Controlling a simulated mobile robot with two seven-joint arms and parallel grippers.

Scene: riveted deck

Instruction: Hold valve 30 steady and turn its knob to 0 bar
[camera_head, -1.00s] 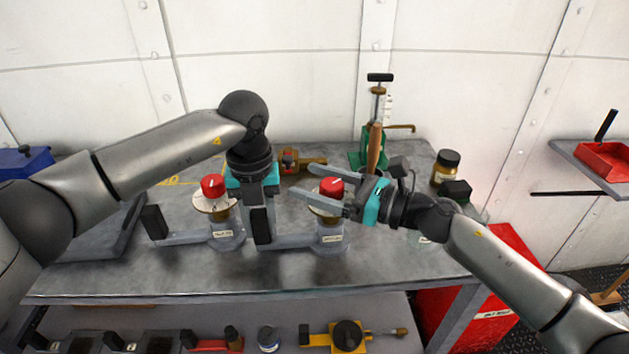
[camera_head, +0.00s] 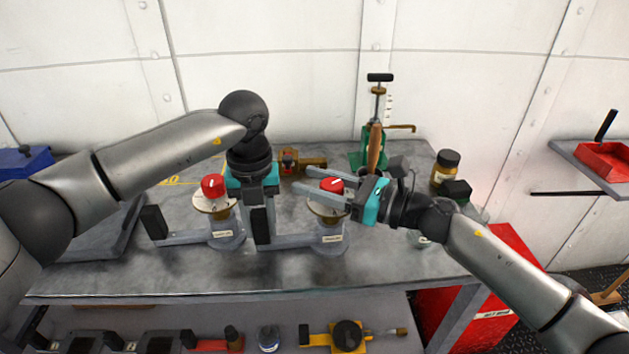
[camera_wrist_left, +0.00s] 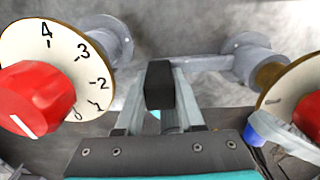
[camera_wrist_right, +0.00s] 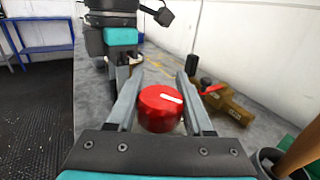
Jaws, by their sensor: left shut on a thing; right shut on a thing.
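Two valves with red knobs and cream dials stand on the grey bench. Their labels are too small to read. My left gripper (camera_head: 262,212) points down between them, shut on the black grip (camera_wrist_left: 160,84) of the bar running to the right valve (camera_head: 331,236). My right gripper (camera_head: 313,184) comes from the right, its fingers on either side of that valve's red knob (camera_wrist_right: 160,109), shut on it. The knob's white mark shows on top; its dial reading is hidden. The left valve's knob (camera_head: 213,186) also shows in the left wrist view (camera_wrist_left: 36,98), its mark near 0.
A green hand pump (camera_head: 375,135) and a dark-capped jar (camera_head: 447,167) stand behind my right gripper. A brass fitting (camera_head: 303,162) lies behind the knobs. The left valve's own side bar and black grip (camera_head: 153,222) stand left of it.

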